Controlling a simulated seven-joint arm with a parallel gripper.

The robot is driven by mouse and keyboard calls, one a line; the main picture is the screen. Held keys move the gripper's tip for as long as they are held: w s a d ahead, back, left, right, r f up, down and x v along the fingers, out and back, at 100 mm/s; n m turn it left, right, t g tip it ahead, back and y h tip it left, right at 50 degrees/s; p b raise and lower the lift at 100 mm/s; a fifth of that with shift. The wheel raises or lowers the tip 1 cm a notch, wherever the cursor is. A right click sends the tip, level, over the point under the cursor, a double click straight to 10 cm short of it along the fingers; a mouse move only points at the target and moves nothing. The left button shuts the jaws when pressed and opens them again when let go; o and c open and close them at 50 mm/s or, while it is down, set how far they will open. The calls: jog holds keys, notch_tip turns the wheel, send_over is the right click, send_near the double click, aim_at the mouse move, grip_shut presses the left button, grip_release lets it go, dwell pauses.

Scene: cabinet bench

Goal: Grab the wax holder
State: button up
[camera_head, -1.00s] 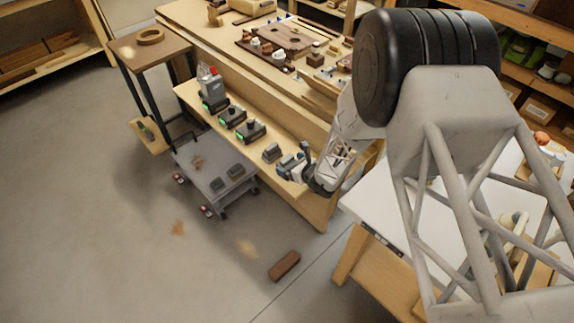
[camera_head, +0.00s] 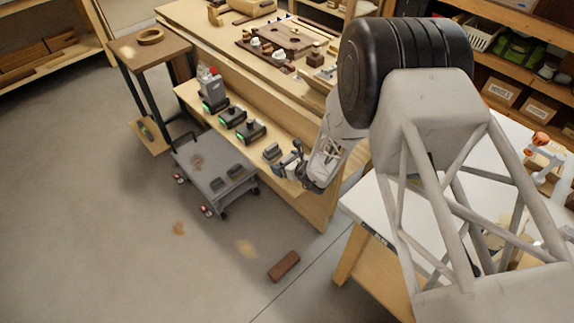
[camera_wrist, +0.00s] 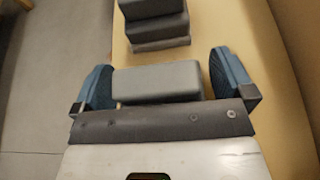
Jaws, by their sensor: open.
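My gripper (camera_wrist: 163,82) is open, with its two blue-padded fingers apart. A plain grey block (camera_wrist: 157,80) shows between the fingers in the wrist view; I cannot tell whether it touches them. A stepped dark grey block (camera_wrist: 152,22) stands on the wooden shelf just beyond the fingertips. Either could be the wax holder; no label shows. In the head view my gripper (camera_head: 290,164) is low over the right part of the bench's front shelf. A small grey block (camera_head: 272,152) sits just left of it there. My gripper partly hides the shelf.
Several dark tools with green ends (camera_head: 233,118) and a grey machine (camera_head: 212,88) stand farther left on the shelf. A grey cart (camera_head: 212,172) stands below. A white-topped table (camera_head: 375,210) is at the right. A brown block (camera_head: 284,266) lies on open floor.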

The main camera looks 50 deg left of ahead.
jog(key=c, duration=1)
jog(key=shift+o, duration=0.2)
jog(key=shift+r, duration=0.15)
jog(key=shift+r, duration=4.9)
